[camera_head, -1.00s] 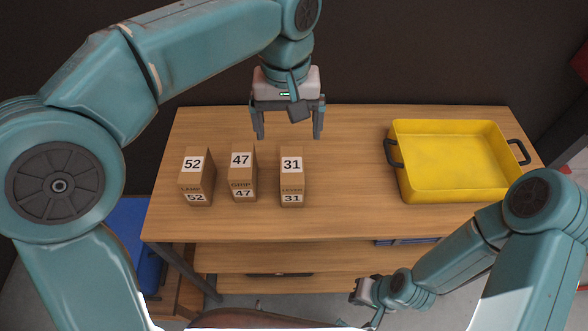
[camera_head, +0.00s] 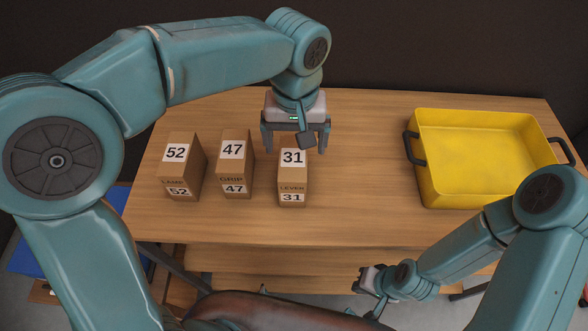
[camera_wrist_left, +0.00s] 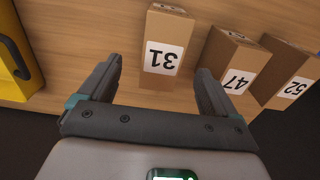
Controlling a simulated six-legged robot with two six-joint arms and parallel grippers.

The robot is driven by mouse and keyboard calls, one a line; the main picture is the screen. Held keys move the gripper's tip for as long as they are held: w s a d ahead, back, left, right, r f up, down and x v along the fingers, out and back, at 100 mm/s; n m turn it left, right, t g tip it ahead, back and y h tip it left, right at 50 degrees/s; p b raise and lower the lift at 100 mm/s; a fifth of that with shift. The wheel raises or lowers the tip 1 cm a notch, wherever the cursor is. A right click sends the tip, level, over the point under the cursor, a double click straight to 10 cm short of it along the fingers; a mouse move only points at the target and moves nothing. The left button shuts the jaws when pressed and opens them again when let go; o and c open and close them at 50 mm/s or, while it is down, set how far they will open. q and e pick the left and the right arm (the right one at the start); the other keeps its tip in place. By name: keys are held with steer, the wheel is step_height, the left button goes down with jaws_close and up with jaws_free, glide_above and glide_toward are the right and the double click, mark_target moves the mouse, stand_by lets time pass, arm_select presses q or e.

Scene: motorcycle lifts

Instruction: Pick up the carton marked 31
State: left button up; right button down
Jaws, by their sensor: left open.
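The carton marked 31 (camera_head: 292,179) is a brown upright box with white number labels, standing on the wooden table. It is the rightmost of three cartons in the head view. My left gripper (camera_head: 295,148) is open and empty, just behind and above this carton. In the left wrist view, carton 31 (camera_wrist_left: 167,48) stands ahead, roughly between the lines of the two open fingers (camera_wrist_left: 160,82), not held. My right gripper (camera_head: 368,279) is low in front of the table; its finger opening cannot be made out.
Carton 47 (camera_head: 234,165) and carton 52 (camera_head: 179,168) stand to the left of carton 31, with gaps between. A yellow tray (camera_head: 425,190) with dark handles stands on the right of the wooden table (camera_head: 350,215). The tabletop between carton 31 and the tray is clear.

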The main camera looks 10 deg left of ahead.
mark_target(293, 158)
arm_select(q)
steer(key=f, duration=0.2)
steer(key=shift+w+a+f, duration=0.1)
steer(key=shift+w+f, duration=0.25)
steer(key=shift+w, duration=0.05)
steer(key=shift+s+f, duration=0.15)
steer(key=shift+f, duration=0.05)
steer(key=f, duration=0.5)
steer(key=shift+a+p, duration=0.2)
steer(key=shift+p, duration=0.2)
steer(key=shift+s+r, duration=0.1)
steer(key=shift+s, duration=0.2)
steer(key=shift+w, duration=0.2)
steer(key=c, duration=1.2)
steer(key=shift+s, duration=0.1)
